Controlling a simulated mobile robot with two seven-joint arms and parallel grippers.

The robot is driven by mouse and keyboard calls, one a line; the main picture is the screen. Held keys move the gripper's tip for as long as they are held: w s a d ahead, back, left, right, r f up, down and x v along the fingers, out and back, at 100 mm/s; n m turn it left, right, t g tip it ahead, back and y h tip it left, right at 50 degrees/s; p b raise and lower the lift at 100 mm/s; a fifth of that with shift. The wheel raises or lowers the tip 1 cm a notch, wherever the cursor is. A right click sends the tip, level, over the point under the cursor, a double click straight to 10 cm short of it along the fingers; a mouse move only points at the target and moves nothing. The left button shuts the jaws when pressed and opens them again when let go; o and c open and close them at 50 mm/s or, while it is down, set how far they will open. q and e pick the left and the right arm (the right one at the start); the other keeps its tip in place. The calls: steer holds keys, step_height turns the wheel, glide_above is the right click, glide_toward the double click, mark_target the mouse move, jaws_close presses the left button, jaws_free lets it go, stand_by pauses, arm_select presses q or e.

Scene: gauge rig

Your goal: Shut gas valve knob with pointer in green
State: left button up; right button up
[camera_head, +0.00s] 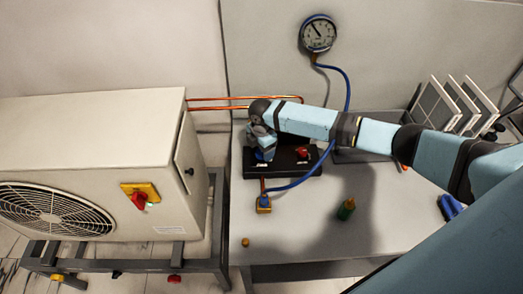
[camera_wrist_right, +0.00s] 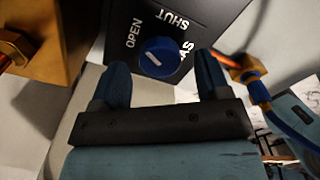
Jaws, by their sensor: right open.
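The gas valve knob is blue with a short white mark (camera_wrist_right: 158,58). It sits on a black panel lettered OPEN, SHUT and a partly covered "AS". The mark is slanted, and I cannot tell which word it points to. My right gripper (camera_wrist_right: 162,74) is open, its two blue fingers on either side of the knob in the picture; contact is not visible. In the head view my right gripper (camera_head: 264,145) is over the left part of the black panel (camera_head: 288,168). The round gauge (camera_head: 318,33) has a dark needle pointing up and left; no green zone is discernible.
A red knob (camera_head: 303,153) is on the panel's right part. A blue hose (camera_head: 322,160) curves past it. A large outdoor unit (camera_head: 90,140) stands at left.

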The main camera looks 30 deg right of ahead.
step_height(320, 180, up, 12)
steer(key=b, duration=0.1)
steer(key=shift+r, duration=0.2)
stand_by(0.3)
